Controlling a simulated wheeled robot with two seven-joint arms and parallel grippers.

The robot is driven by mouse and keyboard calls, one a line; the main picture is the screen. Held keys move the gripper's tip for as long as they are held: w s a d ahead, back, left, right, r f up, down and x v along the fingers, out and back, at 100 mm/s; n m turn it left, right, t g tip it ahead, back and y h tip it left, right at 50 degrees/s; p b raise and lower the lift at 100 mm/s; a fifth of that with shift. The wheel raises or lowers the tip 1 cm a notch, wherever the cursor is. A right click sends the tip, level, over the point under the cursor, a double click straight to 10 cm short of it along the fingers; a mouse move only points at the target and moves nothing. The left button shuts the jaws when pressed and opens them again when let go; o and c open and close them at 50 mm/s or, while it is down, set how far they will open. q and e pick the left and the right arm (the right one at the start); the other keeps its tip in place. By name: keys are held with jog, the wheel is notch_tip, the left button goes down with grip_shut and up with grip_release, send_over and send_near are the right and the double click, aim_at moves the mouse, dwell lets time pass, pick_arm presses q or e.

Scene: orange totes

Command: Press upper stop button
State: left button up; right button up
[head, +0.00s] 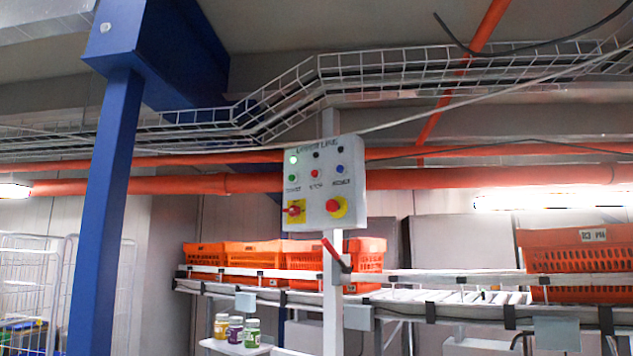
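A white control box (325,190) is mounted on a white post, near the middle of the head view. Its upper red button (315,173), with a label that seems to read STOP below it, sits between a green button (293,177) and a blue button (339,169). A lit green lamp (293,160) and two dark lamps are above them. Lower down are a red rotary switch on a yellow plate (294,210) and a large red mushroom button (336,207) on yellow. Neither of my grippers is in view, and nothing covers the buttons.
A conveyor (440,308) with orange totes (253,255) runs behind the post. A red lever (334,251) sticks out below the box. A small shelf (236,346) holds jars. A blue column (103,200) stands left.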

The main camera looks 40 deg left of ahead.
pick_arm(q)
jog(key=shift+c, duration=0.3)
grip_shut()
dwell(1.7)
